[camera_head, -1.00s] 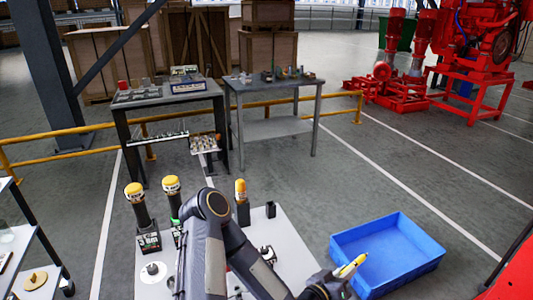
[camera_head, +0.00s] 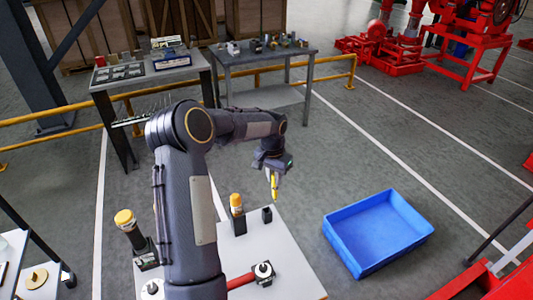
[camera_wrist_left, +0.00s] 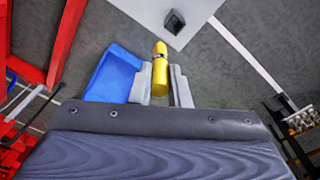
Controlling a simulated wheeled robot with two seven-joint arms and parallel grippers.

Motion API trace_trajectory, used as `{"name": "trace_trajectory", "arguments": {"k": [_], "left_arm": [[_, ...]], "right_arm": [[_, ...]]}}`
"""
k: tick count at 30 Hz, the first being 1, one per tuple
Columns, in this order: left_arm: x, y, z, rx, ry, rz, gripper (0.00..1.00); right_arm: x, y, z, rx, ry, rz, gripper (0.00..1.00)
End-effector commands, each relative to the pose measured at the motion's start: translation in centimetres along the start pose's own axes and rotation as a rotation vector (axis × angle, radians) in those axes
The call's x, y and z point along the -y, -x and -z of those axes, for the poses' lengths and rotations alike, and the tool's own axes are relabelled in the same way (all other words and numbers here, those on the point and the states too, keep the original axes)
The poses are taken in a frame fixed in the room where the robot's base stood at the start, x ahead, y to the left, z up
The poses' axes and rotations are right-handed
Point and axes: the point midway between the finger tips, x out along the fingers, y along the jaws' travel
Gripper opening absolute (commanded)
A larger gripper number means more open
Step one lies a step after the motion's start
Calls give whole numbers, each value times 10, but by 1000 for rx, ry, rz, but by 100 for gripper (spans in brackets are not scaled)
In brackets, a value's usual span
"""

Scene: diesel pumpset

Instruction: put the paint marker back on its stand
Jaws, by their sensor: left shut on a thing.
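My left gripper (camera_head: 273,168) is shut on the yellow paint marker (camera_head: 274,186), which points down below the fingers. It is above the far right part of the white table. In the left wrist view the marker (camera_wrist_left: 160,72) sits between the two grey fingers. A small black empty-looking stand (camera_head: 267,214) is on the table just below the marker, with a visible gap; it also shows in the left wrist view (camera_wrist_left: 174,20). My right gripper is not in view.
A yellow-capped bottle (camera_head: 236,204) stands in a black holder left of the stand. A red-handled tool (camera_head: 262,273) lies nearer on the white table (camera_head: 285,255). A blue bin (camera_head: 378,233) is on the right. My left arm hides part of the table.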

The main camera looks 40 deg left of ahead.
Motion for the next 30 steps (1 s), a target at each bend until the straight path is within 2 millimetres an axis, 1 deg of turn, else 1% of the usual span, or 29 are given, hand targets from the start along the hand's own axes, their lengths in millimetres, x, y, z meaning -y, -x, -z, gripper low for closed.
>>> {"name": "trace_trajectory", "arguments": {"k": [1,3,6,20,30], "left_arm": [[7,16,-4,14,15,13,0],[12,25,-8,32,29,24,0],[16,33,-13,46,41,31,0],[17,37,-13,50,46,33,0],[18,0,-15,51,45,32,0]], "right_arm": [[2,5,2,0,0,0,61],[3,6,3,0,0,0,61],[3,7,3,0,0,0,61],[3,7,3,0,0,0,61],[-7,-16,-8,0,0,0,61]]}}
